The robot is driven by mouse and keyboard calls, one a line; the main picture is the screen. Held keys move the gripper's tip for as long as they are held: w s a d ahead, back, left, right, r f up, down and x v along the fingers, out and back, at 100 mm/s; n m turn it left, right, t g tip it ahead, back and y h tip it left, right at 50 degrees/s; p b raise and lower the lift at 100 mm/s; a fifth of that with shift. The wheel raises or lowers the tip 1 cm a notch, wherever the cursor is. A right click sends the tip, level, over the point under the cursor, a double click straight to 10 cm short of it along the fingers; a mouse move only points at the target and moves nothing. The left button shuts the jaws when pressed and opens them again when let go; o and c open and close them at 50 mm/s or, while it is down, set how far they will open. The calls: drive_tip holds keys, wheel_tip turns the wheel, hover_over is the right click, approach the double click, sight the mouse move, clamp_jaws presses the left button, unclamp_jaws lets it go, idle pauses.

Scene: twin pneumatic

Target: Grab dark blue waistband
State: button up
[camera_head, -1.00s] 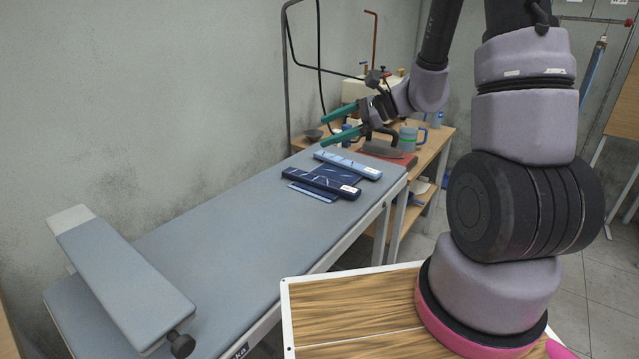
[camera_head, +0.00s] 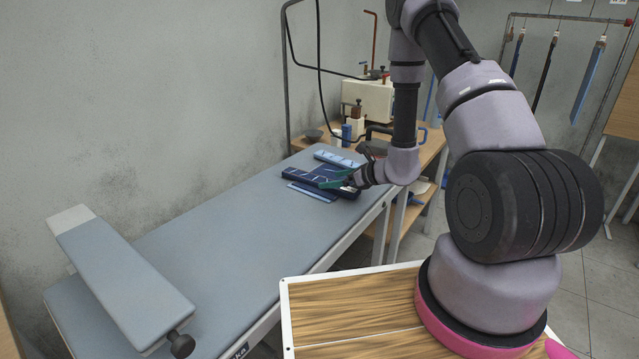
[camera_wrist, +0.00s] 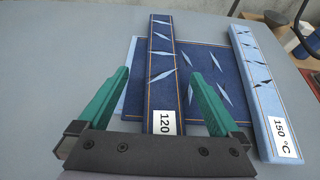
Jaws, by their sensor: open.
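The dark blue waistband (camera_wrist: 165,72) is a long narrow strip with light slashes, orange edge stitching and a white "120" label. It lies on the ironing table and partly over a dark blue denim cloth (camera_wrist: 208,75). In the head view the dark blue waistband (camera_head: 310,181) lies in front of the light blue one. My gripper (camera_wrist: 165,90) is open, with green fingers on either side of the waistband in the wrist view. In the head view my gripper (camera_head: 335,180) is low over the waistband's labelled end, which it partly hides. Whether the fingers touch anything is unclear.
A light blue waistband (camera_wrist: 265,85) labelled "150 °C" lies to the right in the wrist view. A wooden bench (camera_head: 430,150) holds equipment behind.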

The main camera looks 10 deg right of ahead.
sight(319, 179)
drive_tip(key=x, duration=0.5)
drive_tip(key=shift+w+r, duration=0.15)
drive_tip(key=shift+w, duration=0.15)
drive_tip(key=shift+c, duration=0.2)
drive_tip(key=c, duration=1.4)
drive_tip(key=shift+c, duration=0.2)
drive_tip(key=shift+r, duration=0.1)
